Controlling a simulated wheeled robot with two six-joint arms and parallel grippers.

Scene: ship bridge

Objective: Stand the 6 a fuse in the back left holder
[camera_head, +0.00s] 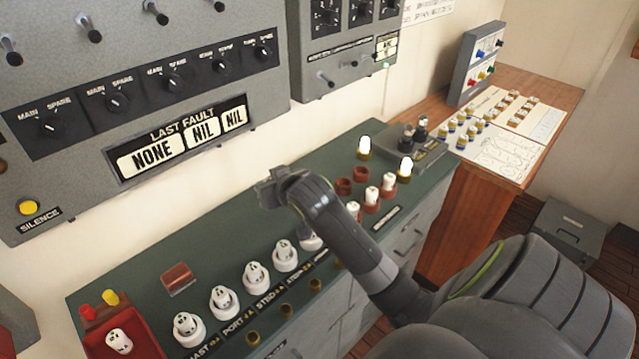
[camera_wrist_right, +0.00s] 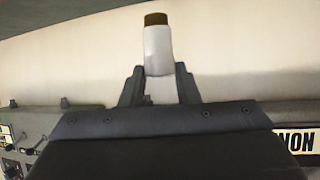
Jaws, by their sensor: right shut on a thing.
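My right gripper (camera_head: 266,190) is above the green bench top near the wall and left of the fuse holders. In the right wrist view it is shut on a white fuse (camera_wrist_right: 157,50) with a brown end cap, sticking out past the fingers (camera_wrist_right: 160,86). Its rating cannot be read, and I cannot make it out in the head view. Two reddish-brown holders (camera_head: 345,186) (camera_head: 360,174) in the back row look empty. White fuses (camera_head: 372,193) stand in the front row. My wrist may hide another holder to the left. My left gripper is not in view.
Large white fuse caps (camera_head: 223,299) line the bench front. A red tray (camera_head: 95,348) holds another white piece, and a brown block (camera_head: 178,277) lies behind. Wall panels (camera_head: 130,100) overhang the bench.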

